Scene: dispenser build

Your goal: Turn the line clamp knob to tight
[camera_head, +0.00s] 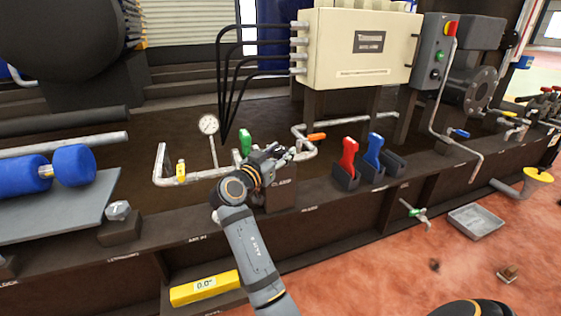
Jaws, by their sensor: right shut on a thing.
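My right arm reaches up from the bottom, and my right gripper (281,154) is at the clamp block (283,196) on the long dark bench. The block is dark and box-shaped, with a partly readable label on its front. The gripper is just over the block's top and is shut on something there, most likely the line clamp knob. The fingers and wrist hide the knob, so its turn position cannot be told. My left gripper is not in view.
Close left stand a green handle (245,141), a pressure gauge (208,125) and a pipe with a yellow valve (181,171). An orange-handled valve (316,137) is just right. Red (349,156) and blue (374,149) levers stand farther right. A yellow digital level (205,287) lies below.

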